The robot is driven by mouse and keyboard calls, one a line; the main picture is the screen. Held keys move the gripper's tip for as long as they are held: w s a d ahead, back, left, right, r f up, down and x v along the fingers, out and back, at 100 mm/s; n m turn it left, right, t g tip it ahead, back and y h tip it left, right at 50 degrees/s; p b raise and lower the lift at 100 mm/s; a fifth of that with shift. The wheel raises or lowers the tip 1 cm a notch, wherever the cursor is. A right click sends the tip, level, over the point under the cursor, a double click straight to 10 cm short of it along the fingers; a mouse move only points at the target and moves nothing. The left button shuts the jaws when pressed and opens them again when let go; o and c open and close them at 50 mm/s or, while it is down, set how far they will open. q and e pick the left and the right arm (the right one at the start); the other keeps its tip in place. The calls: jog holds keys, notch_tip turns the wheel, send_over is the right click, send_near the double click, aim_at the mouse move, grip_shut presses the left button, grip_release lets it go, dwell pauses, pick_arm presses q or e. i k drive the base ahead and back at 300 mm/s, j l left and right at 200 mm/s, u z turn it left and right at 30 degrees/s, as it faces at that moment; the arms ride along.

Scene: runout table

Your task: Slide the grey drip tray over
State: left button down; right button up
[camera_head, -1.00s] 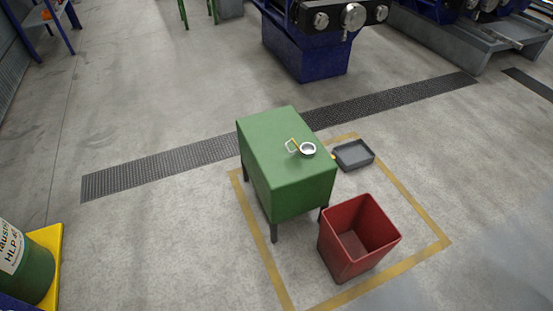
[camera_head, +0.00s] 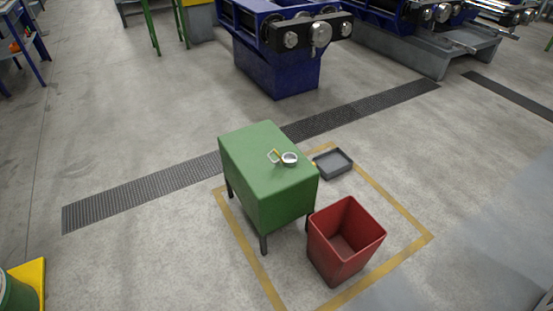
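The grey drip tray (camera_head: 334,165) is a shallow rectangular pan on the floor. It lies just right of the green table, at the far side of the yellow floor marking, and looks empty. The green table (camera_head: 262,154) is a box-shaped stand on dark legs. A small ring-shaped metal piece (camera_head: 289,159) with a yellow part beside it lies on its top. Neither of my grippers shows in the head view.
An open red bin (camera_head: 345,242) stands in front of the tray, beside the table. A yellow line (camera_head: 392,202) marks the floor around them. A dark floor grating (camera_head: 150,184) runs behind. Blue machines (camera_head: 275,65) stand farther back. Floor right of the tray is clear.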

aim_at(333, 164)
jog(key=i+l+u, duration=0.2)
jog(key=l, duration=0.5)
jog(key=i+l+u, duration=0.25)
jog(key=l, duration=0.5)
jog(key=i+l+u, duration=0.2)
jog(key=l, duration=0.6)
jog(key=l+u, duration=0.25)
jog(key=l, duration=0.5)
jog(key=i+l+u, duration=0.25)
jog(key=l+u, duration=0.15)
jog(key=l, duration=0.8)
jog(key=i+l+u, duration=0.1)
jog(key=l+u, duration=0.25)
jog(key=l, duration=0.9)
jog(key=l+u, duration=0.4)
jog(key=l, duration=0.85)
jog(key=k, duration=0.05)
